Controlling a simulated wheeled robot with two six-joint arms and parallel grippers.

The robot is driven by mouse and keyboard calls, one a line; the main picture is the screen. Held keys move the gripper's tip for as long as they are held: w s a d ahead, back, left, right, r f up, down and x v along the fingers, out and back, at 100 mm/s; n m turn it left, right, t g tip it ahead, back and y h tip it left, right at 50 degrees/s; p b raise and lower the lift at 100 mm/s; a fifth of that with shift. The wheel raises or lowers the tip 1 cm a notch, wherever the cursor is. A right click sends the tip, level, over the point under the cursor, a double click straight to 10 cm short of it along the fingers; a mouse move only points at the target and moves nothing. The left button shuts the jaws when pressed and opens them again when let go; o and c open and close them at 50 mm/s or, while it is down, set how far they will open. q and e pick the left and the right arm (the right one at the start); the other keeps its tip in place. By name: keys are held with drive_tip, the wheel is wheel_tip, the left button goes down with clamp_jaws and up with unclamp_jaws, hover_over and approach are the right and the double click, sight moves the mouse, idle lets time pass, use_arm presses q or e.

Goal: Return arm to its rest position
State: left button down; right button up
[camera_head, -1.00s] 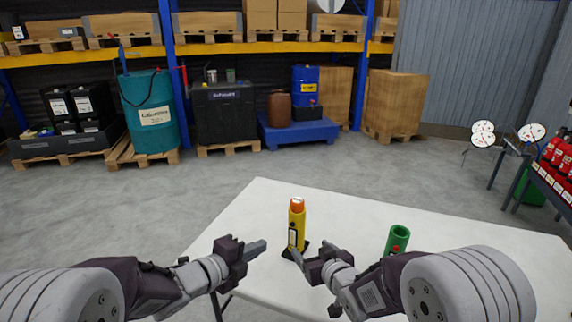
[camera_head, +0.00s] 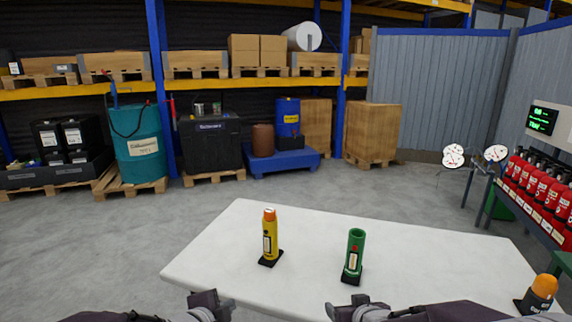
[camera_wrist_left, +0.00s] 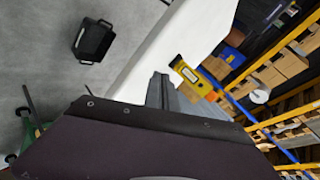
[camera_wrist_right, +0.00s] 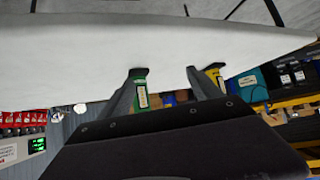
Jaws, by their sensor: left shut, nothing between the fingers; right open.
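My left gripper (camera_head: 208,300) is low in the head view, at the table's near edge. In the left wrist view its fingers (camera_wrist_left: 160,90) are together with nothing between them. My right gripper (camera_head: 345,308) is at the bottom of the head view. Its fingers (camera_wrist_right: 160,90) stand apart and empty in the right wrist view. A yellow cylinder with an orange top (camera_head: 270,238) stands upright on a black base on the white table (camera_head: 310,228). A green cylinder (camera_head: 354,256) stands upright on a black base to its right. Both grippers are apart from both cylinders.
An orange-topped object (camera_head: 541,292) sits at the table's right front. Red extinguishers (camera_head: 540,185) line a rack on the right, below a green-lit display (camera_head: 543,120). Pallet shelving with a teal drum (camera_head: 140,145) stands behind. A black bin (camera_wrist_left: 94,40) lies on the floor.

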use_arm(q)
drive_tip(key=s+a+f+n+g+y, duration=0.1)
drive_tip(key=s+a+f+n+g, duration=0.1)
drive_tip(key=s+f+n+g, duration=0.4)
drive_tip(key=s+a+f+n+g+y, duration=0.15)
drive_tip(key=s+f+n, duration=0.25)
drive_tip(key=s+n, duration=0.5)
use_arm(e)
drive_tip(key=s+d+f+m+g, duration=0.1)
drive_tip(key=s+f+g, duration=0.3)
drive_tip(key=s, duration=0.5)
drive_tip(key=s+d+f+g, duration=0.1)
drive_tip(key=s+f+g, duration=0.35)
drive_tip(key=s, duration=0.35)
use_arm(q)
wheel_tip(320, 180, up, 17)
drive_tip(key=s+n+g+p, duration=0.1)
drive_tip(key=s+g+p, duration=0.1)
drive_tip(key=p, duration=1.5)
drive_tip(key=shift+s+f, duration=0.15)
drive_tip(key=shift+s, duration=0.25)
use_arm(e)
wheel_tip(320, 180, up, 17)
drive_tip(key=s, duration=0.2)
drive_tip(key=shift+d+h, duration=0.15)
drive_tip(key=shift+h, duration=0.15)
